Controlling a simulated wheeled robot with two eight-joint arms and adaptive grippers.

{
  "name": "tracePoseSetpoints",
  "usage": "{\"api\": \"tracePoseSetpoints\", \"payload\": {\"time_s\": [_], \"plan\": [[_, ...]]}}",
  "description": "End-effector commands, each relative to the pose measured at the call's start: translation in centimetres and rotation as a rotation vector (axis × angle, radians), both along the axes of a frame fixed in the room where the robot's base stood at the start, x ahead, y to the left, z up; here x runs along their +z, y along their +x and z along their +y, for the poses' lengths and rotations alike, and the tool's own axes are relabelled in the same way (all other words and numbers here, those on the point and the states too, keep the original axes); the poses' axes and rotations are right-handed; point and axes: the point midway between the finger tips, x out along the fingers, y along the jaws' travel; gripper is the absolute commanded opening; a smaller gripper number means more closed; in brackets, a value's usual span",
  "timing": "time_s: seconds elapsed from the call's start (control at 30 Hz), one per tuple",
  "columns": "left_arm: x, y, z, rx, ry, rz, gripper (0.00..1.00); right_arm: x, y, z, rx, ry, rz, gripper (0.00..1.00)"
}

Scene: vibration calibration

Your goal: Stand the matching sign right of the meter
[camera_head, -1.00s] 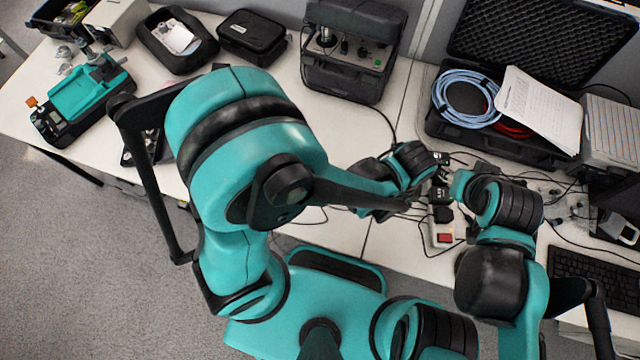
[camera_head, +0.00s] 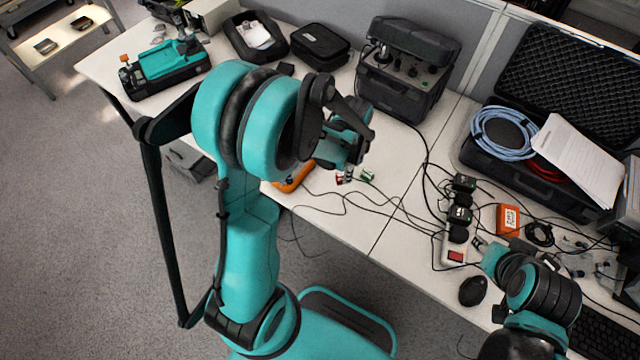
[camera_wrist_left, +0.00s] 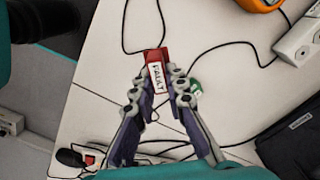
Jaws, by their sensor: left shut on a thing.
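My left gripper (camera_wrist_left: 160,88) is shut on a red sign (camera_wrist_left: 153,55) with a white label reading FAULT. In the head view the left gripper (camera_head: 347,172) is over the table's front part, and a bit of the red sign (camera_head: 339,181) shows below it. I cannot tell whether the sign touches the table. A small green piece (camera_head: 367,176) is just right of the gripper; it also shows in the left wrist view (camera_wrist_left: 196,87). The orange meter (camera_head: 295,179) lies left of the gripper, mostly hidden by my arm. My right gripper (camera_head: 482,246) is by the power strip, its fingers unclear.
A power strip (camera_head: 453,252) with black plugs and an orange labelled box (camera_head: 508,219) are to the right. Cables cross the table. A dark instrument case (camera_head: 392,92) stands behind, and an open foam case (camera_head: 478,158) is at the back right.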

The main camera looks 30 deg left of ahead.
Motion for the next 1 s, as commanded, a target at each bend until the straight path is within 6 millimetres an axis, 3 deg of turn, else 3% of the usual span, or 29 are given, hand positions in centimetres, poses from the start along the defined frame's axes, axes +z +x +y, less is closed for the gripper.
{"api": "tracePoseSetpoints", "payload": {"time_s": [0.2, 0.4, 0.57, 0.8, 1.0], "plan": [[-3.6, 0.3, 5.3, 0.005, 0.000, 0.000, 0.00, -2.2, 0.0, 0.0, 0.000, 0.000, 0.000, 0.39], [-5.0, 0.5, 8.0, 0.000, 0.000, 0.000, 0.00, -3.0, 0.0, 0.0, 0.000, 0.000, 0.000, 0.39], [-5.8, 0.5, 8.4, -0.001, 0.000, 0.000, 0.00, -3.4, 0.0, 0.0, 0.000, 0.000, 0.000, 0.39], [-9.2, 0.5, 8.4, -0.002, 0.000, 0.000, 0.00, -5.1, 0.0, 0.0, 0.000, 0.000, 0.000, 0.39], [-9.1, 0.5, 8.3, -0.002, 0.000, 0.000, 0.00, -4.9, 0.0, 0.0, 0.000, 0.000, 0.000, 0.39]]}}
